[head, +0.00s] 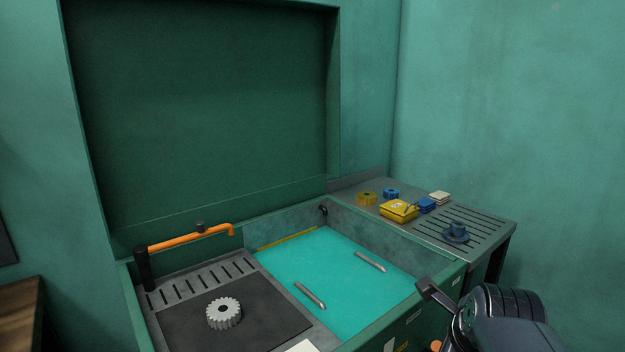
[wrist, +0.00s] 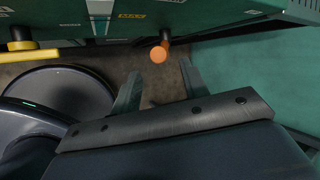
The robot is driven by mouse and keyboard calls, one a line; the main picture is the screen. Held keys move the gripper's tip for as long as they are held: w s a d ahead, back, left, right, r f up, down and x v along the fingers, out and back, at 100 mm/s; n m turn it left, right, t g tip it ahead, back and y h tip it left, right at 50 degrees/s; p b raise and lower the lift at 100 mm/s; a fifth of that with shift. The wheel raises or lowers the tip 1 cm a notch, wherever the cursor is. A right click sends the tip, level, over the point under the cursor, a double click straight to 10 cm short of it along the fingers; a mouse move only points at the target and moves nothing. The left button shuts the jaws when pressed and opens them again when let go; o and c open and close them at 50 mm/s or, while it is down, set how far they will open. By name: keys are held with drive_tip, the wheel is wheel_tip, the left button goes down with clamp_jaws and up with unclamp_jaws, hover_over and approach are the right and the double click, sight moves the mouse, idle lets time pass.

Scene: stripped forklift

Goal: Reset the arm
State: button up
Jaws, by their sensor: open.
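My gripper (wrist: 160,84) shows in the wrist view with its two dark fingers spread apart and nothing between them. An orange-ended knob (wrist: 158,53) on the front of the green machine is just beyond the fingertips; no contact can be made out. In the head view my dark arm (head: 505,320) is folded low at the bottom right, beside the front right corner of the green parts washer (head: 400,335). The fingers cannot be made out clearly there.
The washer's lid (head: 200,110) stands open over a turquoise basin (head: 330,285) with two metal pins. A gear (head: 224,313) sits on a dark mat at left, near an orange spout (head: 190,238). A side table (head: 480,212) holds yellow and blue parts.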

sight(438, 347)
drive_tip(key=b+x, duration=0.1)
drive_tip(key=x, duration=0.3)
drive_tip(key=b+x, duration=0.1)
drive_tip(key=x, duration=0.4)
drive_tip(key=shift+w+d+b, duration=0.25)
drive_tip(key=shift+b, duration=0.05)
drive_tip(key=shift+w+d+r+g+y, duration=0.1)
drive_tip(key=shift+d+r+g+y, duration=0.05)
drive_tip(key=shift+g+y, duration=0.15)
